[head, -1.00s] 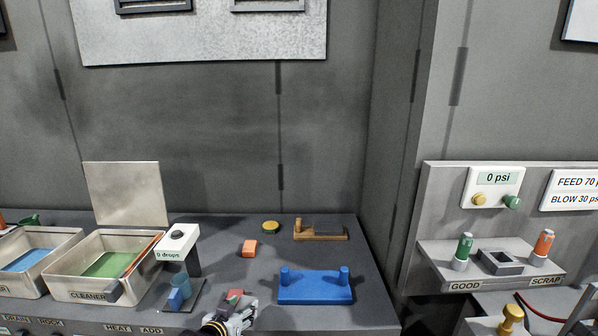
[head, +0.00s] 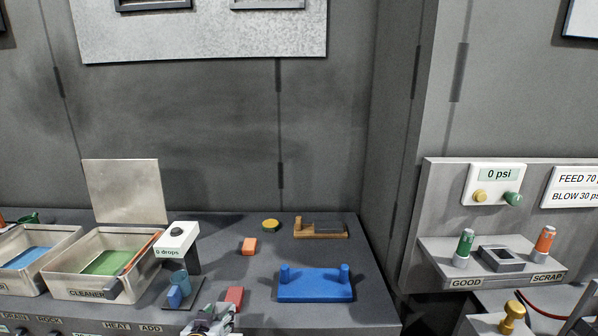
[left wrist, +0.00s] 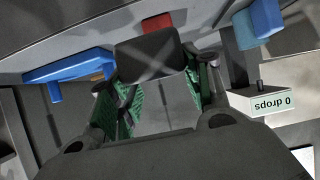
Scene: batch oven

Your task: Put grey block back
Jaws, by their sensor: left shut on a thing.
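The grey block (left wrist: 150,54) is between the green-padded fingers of my left gripper (left wrist: 160,95) in the left wrist view, with its dark face toward the camera's far side. My left gripper is shut on it. In the head view the left gripper (head: 215,322) is at the bottom edge, by the bench's front edge, partly cut off. The block there is small and hard to make out. My right gripper is not in view.
A red block (head: 234,296) lies just beyond the left gripper. A blue two-post fixture (head: 315,288) is to the right. The drop counter (head: 178,240) and a blue piece (head: 175,297) are to the left.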

